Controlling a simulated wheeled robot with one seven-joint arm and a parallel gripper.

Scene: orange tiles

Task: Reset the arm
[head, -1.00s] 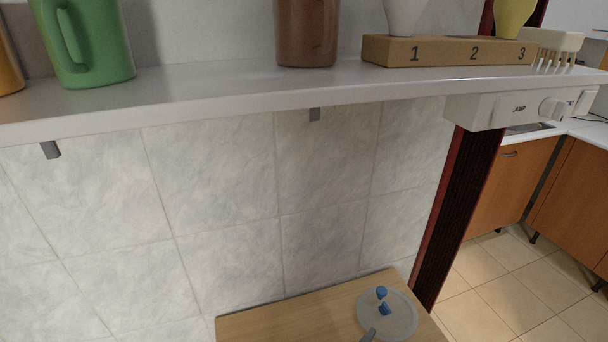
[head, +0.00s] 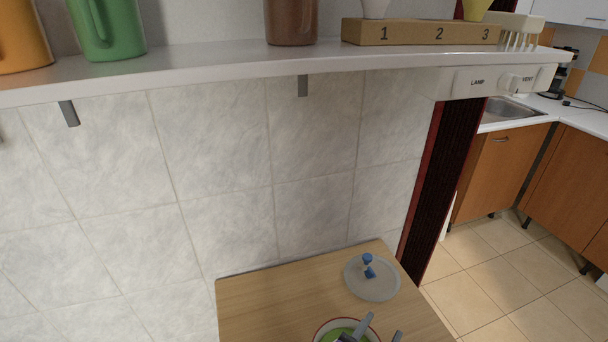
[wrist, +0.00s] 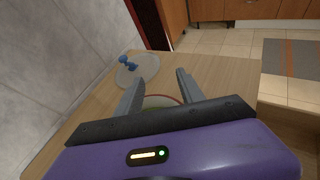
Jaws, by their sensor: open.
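My gripper (wrist: 158,92) is open in the wrist view, with its two grey fingers spread apart and nothing between them that I can see held. The fingers are over a wooden table (wrist: 205,75), near a bowl (wrist: 160,101) that is mostly hidden behind my gripper. In the head view, my gripper's fingers (head: 380,334) show at the bottom edge, over the bowl with a red rim and green inside (head: 324,327). The rest of my arm is out of the head view.
A round translucent lid with a blue knob (head: 385,287) lies on the wooden table (head: 260,300) by the tiled wall. Above, a shelf (head: 200,75) holds an orange mug (head: 20,40), a green mug (head: 115,30), a brown cup (head: 291,22) and a numbered block (head: 410,33). Open floor lies right.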

